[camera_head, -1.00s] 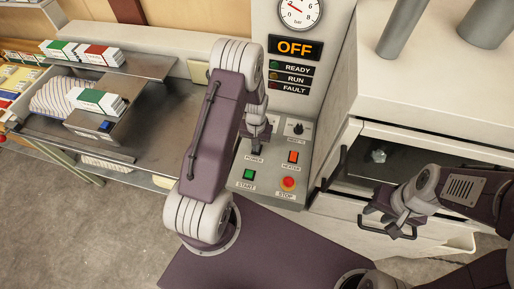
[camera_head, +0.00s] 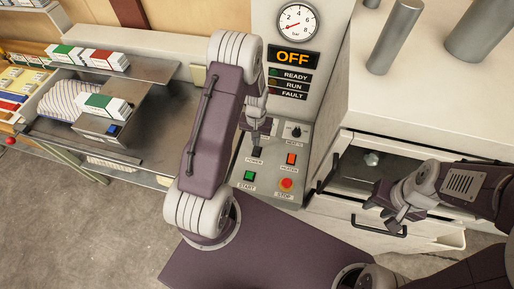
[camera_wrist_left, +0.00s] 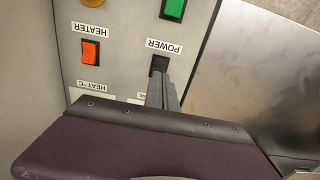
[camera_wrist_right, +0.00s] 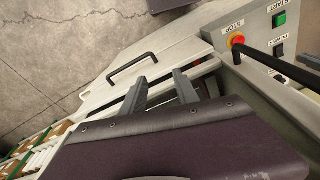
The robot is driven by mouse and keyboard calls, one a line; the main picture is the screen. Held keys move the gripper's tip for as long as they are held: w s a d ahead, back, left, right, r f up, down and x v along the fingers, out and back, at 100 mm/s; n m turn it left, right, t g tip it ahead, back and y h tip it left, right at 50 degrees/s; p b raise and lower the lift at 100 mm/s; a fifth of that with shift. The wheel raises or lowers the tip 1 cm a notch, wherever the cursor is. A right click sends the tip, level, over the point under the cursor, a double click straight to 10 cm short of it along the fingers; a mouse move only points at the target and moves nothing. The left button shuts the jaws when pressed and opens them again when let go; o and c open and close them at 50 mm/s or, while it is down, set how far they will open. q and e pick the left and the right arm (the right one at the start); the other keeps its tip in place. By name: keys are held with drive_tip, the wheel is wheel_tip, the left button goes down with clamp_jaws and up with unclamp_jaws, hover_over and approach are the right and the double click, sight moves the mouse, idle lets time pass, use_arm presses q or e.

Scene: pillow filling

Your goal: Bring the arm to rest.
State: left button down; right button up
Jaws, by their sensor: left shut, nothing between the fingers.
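My left arm rises mid-view in the head view, with my left gripper (camera_head: 255,151) pointing down over the control panel (camera_head: 270,186). In the left wrist view the left fingers (camera_wrist_left: 163,78) are shut and empty, with their tips at the black POWER switch (camera_wrist_left: 159,64). Whether they touch it I cannot tell. My right gripper (camera_head: 385,211) is at the right, in front of the white drawer unit. In the right wrist view its two fingers (camera_wrist_right: 158,84) are apart with nothing between them. The display (camera_head: 292,58) reads OFF.
A green START button (camera_head: 249,176), red STOP button (camera_head: 286,184) and orange HEATER switch (camera_head: 291,159) sit close by. A black drawer handle (camera_head: 378,228) lies near my right gripper. A metal bench (camera_head: 158,140) with boxes and striped fabric stands left. Bare floor (camera_head: 80,235) is free.

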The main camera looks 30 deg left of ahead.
use_arm(q)
drive_tip(key=shift+f, duration=0.1)
drive_tip(key=d+r+m+t+b, duration=0.2)
drive_tip(key=d+r+t+b, duration=0.1)
drive_tip(key=d+r+b, duration=0.4)
drive_tip(key=s+g, duration=0.1)
drive_tip(key=s, duration=1.1)
drive_tip(key=shift+s+d+r+g+b, duration=0.25)
drive_tip(key=shift+r+g+b, duration=0.15)
drive_tip(key=shift+b, duration=0.05)
drive_tip(key=shift+s, duration=0.15)
